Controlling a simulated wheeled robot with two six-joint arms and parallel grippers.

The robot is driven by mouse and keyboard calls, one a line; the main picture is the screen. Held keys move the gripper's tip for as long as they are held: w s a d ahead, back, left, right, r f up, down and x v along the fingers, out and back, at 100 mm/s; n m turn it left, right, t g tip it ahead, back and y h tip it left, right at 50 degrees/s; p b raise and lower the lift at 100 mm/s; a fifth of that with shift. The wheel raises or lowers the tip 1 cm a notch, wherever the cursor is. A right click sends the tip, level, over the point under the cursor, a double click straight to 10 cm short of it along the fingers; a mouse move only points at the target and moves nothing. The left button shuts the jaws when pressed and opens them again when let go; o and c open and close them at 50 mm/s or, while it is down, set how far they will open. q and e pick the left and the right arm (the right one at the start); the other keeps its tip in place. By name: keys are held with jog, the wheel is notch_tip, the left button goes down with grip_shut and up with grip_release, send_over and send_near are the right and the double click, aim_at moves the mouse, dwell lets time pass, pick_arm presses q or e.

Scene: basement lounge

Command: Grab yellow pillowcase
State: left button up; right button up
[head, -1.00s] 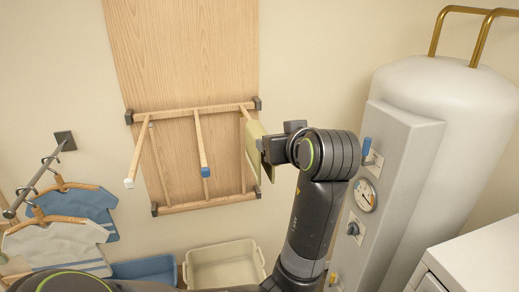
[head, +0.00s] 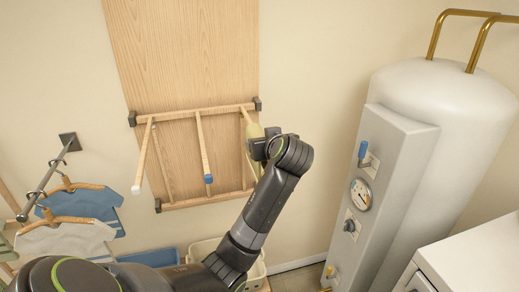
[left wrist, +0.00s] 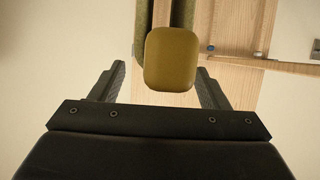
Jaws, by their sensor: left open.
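The yellow pillowcase (head: 254,132) hangs over the right bar of the wooden wall rack in the head view, mostly hidden behind my left gripper (head: 264,148). My left gripper (left wrist: 160,70) is open, one finger on each side of that end. A gap shows on the left side; the right finger is closer, and I cannot tell whether it touches. My right gripper is not in view.
The wooden rack (head: 195,115) has two other bare bars sticking out left of the pillowcase. A white tank (head: 452,110) with a grey control panel stands at right. Shirts (head: 85,205) hang at left. A blue bin (head: 150,257) and a cream bin (head: 203,248) stand below.

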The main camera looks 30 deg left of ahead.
aim_at(254, 130)
pick_arm(q)
jog(key=p+x, duration=0.2)
jog(key=x, duration=0.1)
jog(key=shift+w+a, duration=0.15)
jog(key=shift+w+a+f, duration=0.3)
jog(key=shift+a+f, duration=0.05)
jog(key=shift+d, duration=0.1)
jog(key=shift+c, duration=0.4)
jog(key=c, duration=1.2)
jog(key=shift+c, duration=0.5)
jog(key=shift+r, duration=0.15)
